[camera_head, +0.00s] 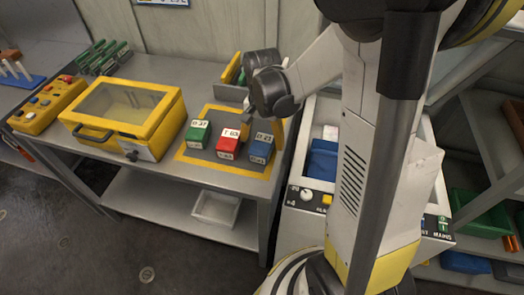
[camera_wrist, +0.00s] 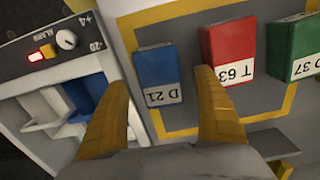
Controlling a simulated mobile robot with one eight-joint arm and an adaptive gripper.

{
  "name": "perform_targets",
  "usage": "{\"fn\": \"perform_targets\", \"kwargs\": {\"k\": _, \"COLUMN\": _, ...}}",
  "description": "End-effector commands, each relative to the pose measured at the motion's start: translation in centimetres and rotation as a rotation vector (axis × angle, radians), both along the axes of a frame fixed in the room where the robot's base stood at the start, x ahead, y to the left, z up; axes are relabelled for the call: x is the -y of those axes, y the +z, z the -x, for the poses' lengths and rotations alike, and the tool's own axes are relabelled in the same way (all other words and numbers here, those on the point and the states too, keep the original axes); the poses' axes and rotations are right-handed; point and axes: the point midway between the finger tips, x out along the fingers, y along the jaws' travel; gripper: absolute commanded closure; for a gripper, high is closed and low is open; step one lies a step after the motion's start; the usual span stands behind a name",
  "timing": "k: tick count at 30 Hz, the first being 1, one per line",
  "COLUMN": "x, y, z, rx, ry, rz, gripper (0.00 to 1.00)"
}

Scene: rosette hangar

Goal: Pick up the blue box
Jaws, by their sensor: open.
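The blue box (camera_head: 261,149) has a white label and stands at the right end of a row of three boxes on the table. In the wrist view the blue box (camera_wrist: 159,74) shows its label "D 21" and stands upright on the grey mat. My gripper (camera_wrist: 164,82) is open, with one yellow finger at the left of the blue box and the other at its right, near the red box. The fingers appear above the blue box; I cannot tell the exact height. Nothing is held.
The red box (camera_head: 228,142) stands close beside the blue box, and the green box (camera_head: 198,134) is farther left. A yellow-framed mat (camera_head: 190,156) lies under them. A yellow clear-lidded case (camera_head: 123,113) stands at the left. A white unit with trays (camera_wrist: 62,88) adjoins the table.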

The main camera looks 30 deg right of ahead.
Motion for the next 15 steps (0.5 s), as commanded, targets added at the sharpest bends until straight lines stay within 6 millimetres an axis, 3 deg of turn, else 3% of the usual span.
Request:
{"fn": "perform_targets", "kwargs": {"k": 3, "x": -0.01, "y": -1.71, "z": -0.01, "rx": 0.001, "ry": 0.0, "rz": 0.0, "gripper": 0.21}}
{"fn": "perform_targets", "kwargs": {"k": 9, "x": -0.02, "y": -1.6, "z": 0.01, "rx": 0.001, "ry": 0.0, "rz": 0.0, "gripper": 0.21}}
{"fn": "perform_targets", "kwargs": {"k": 11, "x": -0.02, "y": -1.59, "z": 0.01, "rx": 0.001, "ry": 0.0, "rz": 0.0, "gripper": 0.35}}
{"fn": "perform_targets", "kwargs": {"k": 15, "x": -0.02, "y": -1.59, "z": 0.01, "rx": 0.001, "ry": 0.0, "rz": 0.0, "gripper": 0.78}}
